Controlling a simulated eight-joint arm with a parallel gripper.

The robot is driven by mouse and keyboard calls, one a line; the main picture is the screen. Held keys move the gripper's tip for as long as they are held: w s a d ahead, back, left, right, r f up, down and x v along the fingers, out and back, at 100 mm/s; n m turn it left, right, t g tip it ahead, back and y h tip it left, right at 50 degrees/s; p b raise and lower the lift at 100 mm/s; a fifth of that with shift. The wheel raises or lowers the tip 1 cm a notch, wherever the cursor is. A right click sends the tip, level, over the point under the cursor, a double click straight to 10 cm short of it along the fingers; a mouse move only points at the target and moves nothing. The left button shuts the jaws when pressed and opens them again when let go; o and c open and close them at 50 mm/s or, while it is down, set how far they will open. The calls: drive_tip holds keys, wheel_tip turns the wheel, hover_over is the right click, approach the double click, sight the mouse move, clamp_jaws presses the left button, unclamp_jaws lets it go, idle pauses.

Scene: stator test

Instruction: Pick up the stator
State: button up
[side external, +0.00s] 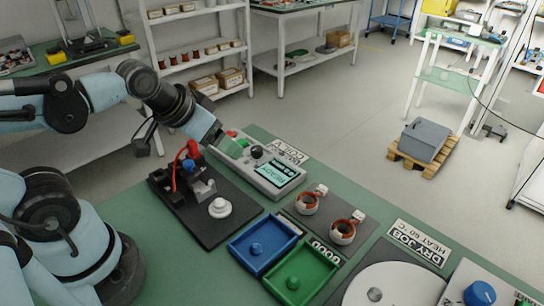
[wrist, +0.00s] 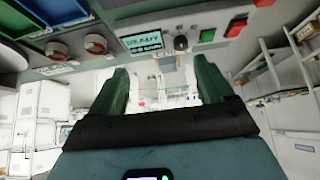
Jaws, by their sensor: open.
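Two copper-wound stators with white tags sit on a dark grey mat in the side external view, the nearer-to-meter stator (side external: 307,203) and the other stator (side external: 343,233). In the wrist view they show at upper left as one stator (wrist: 95,44) and another stator (wrist: 57,51). My gripper (side external: 230,147) is above the far left part of the bench, near the meter, well away from both stators. In the wrist view my gripper (wrist: 163,80) has its two green fingers spread apart with nothing between them.
A meter (side external: 265,172) with a READY display stands beside a black test fixture (side external: 205,215) with a red toggle clamp and white round post. A blue tray (side external: 240,255) and a green tray (side external: 325,268) lie in front. A white round plate (side external: 410,285) is at right.

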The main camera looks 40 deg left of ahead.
drive_tip(key=m+g, duration=0.5)
drive_tip(key=g, duration=0.2)
hover_over(345, 226)
drive_tip(key=s, duration=0.2)
drive_tip(key=f, duration=1.3)
drive_tip(key=shift+w+d+f, duration=0.15)
drive_tip(key=shift+w+d, duration=0.1)
drive_tip(key=shift+w, duration=0.15)
drive_tip(key=c, duration=1.2)
